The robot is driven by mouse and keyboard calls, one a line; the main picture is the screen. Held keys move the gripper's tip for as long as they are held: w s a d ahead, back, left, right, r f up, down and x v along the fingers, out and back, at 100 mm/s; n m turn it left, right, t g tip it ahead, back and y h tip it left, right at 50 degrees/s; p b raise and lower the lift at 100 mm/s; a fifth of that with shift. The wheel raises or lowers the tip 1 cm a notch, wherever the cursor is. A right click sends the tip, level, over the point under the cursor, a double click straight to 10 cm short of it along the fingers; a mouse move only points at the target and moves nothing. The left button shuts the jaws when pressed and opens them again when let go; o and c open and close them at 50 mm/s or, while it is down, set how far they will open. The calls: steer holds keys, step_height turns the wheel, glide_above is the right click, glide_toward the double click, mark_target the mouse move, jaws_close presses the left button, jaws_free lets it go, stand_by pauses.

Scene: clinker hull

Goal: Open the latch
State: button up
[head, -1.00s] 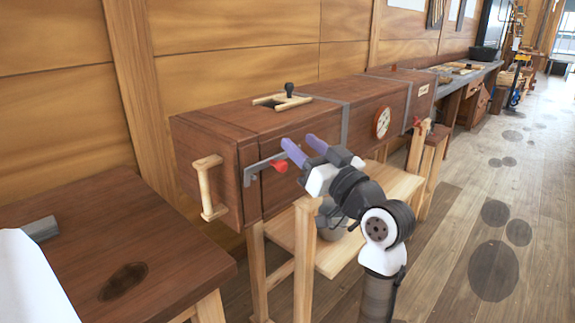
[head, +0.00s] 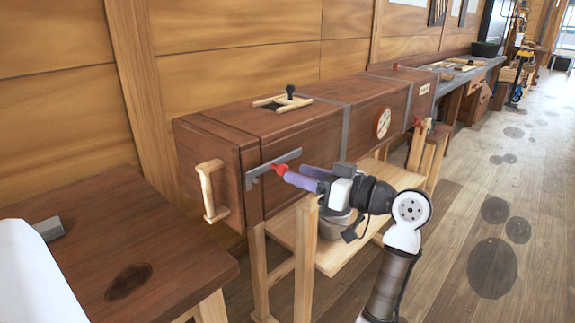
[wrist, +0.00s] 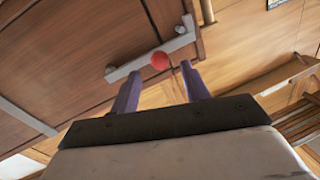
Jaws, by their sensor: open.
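The latch (head: 259,171) is a grey metal bar on the side of the long brown wooden box (head: 300,132), near its left end. It has a red knob (head: 279,169). In the wrist view the latch bar (wrist: 131,66) runs slantwise with the red knob (wrist: 159,60) beyond my fingertips. My gripper (head: 290,177) has purple fingers and is open, its tips close to the red knob. In the wrist view my gripper (wrist: 161,78) has its two fingers apart, with the knob ahead of the gap between them. I cannot tell whether a finger touches it.
A pale wooden handle (head: 208,191) is on the box's left end. A wooden stand (head: 308,235) is under the box. A brown table (head: 110,250) is at the lower left.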

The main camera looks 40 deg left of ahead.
mark_target(283, 166)
steer(key=shift+s+a+p, duration=0.15)
steer(key=shift+a+p, duration=0.05)
steer(key=shift+a, duration=0.9)
steer(key=shift+s+a+p, duration=0.1)
steer(key=shift+a+p, duration=0.05)
steer(key=shift+a, duration=0.9)
steer(key=shift+c, duration=0.4)
jaws_close()
